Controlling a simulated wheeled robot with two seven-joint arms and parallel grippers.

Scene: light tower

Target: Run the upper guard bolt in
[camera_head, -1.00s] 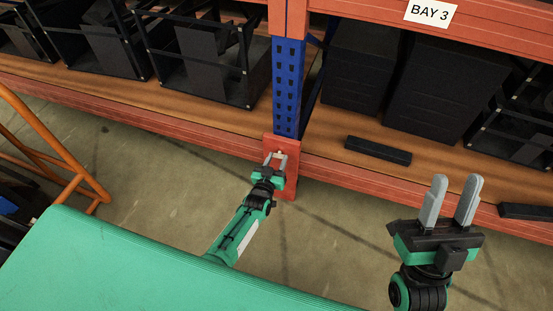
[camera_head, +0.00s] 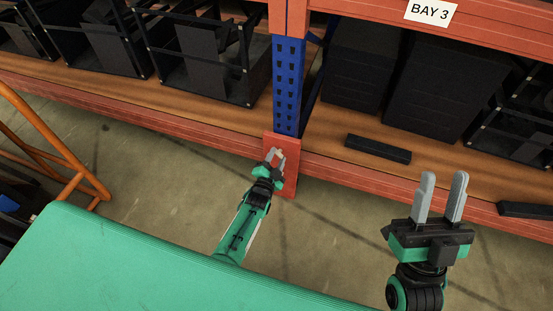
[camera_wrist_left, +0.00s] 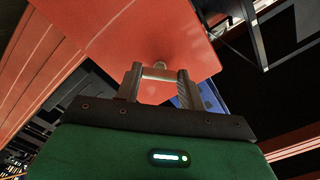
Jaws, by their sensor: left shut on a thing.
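The red guard (camera_head: 284,184) covers the foot of the blue upright (camera_head: 288,85); its face also fills the upper middle of the left wrist view (camera_wrist_left: 125,30). My left gripper (camera_head: 275,155) is at the upper part of this guard. In the left wrist view its fingers (camera_wrist_left: 159,75) are shut on a small pale guard bolt (camera_wrist_left: 160,68) that meets the red face. How deep the bolt sits is hard to tell. My right gripper (camera_head: 441,182) is open and empty, fingers pointing up, at the lower right of the head view.
Red beams (camera_head: 390,185) and a brown shelf with black crates (camera_head: 215,70) and a black bar (camera_head: 378,149) lie behind. A green surface (camera_head: 150,265) fills the lower left. An orange frame (camera_head: 55,145) stands at the left. Open floor lies between.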

